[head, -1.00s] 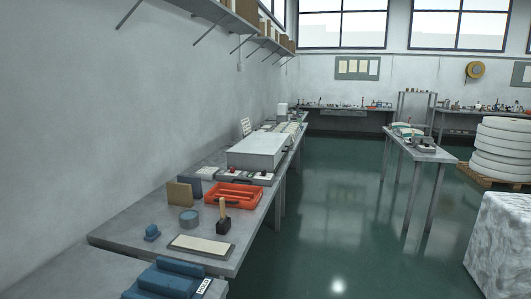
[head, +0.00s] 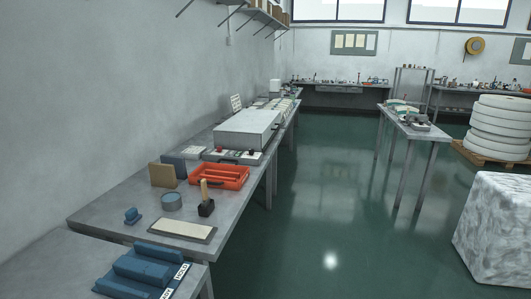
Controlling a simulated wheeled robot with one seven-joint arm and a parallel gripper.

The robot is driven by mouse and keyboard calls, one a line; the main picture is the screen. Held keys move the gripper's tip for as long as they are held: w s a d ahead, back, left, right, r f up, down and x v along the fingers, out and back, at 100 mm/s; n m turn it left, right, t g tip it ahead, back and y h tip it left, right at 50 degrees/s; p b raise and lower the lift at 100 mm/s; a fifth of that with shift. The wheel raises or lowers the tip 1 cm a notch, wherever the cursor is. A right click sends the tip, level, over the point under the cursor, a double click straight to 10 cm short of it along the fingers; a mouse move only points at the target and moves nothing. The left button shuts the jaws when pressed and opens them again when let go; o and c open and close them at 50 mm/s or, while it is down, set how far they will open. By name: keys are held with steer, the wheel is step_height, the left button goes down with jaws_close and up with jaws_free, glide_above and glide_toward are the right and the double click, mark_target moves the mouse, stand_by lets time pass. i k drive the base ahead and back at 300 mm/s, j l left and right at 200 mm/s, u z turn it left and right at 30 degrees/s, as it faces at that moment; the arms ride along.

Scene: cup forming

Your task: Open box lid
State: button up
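A large light-grey box (head: 247,132) stands on the long workbench against the left wall, beyond the orange tray. Its flat top looks closed. A low control strip with small red and dark knobs (head: 232,156) lies along its near side. My gripper and arm are not in the head view, so I cannot see what the gripper holds.
Green floor (head: 325,215) is clear to the right. A wrapped block (head: 497,228) stands far right.

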mark_target(264, 122)
steer(key=i+z, duration=0.4)
steer(key=i, duration=1.85)
steer(key=i+l+u, duration=0.15)
steer(key=i, duration=1.1)
steer(key=i+l+u, duration=0.1)
steer(key=i+u, duration=0.2)
steer(key=i+l+u, duration=0.3)
steer(key=i, duration=0.2)
steer(key=i+l+u, duration=0.3)
steer(key=i+j, duration=0.05)
steer(key=i, duration=0.05)
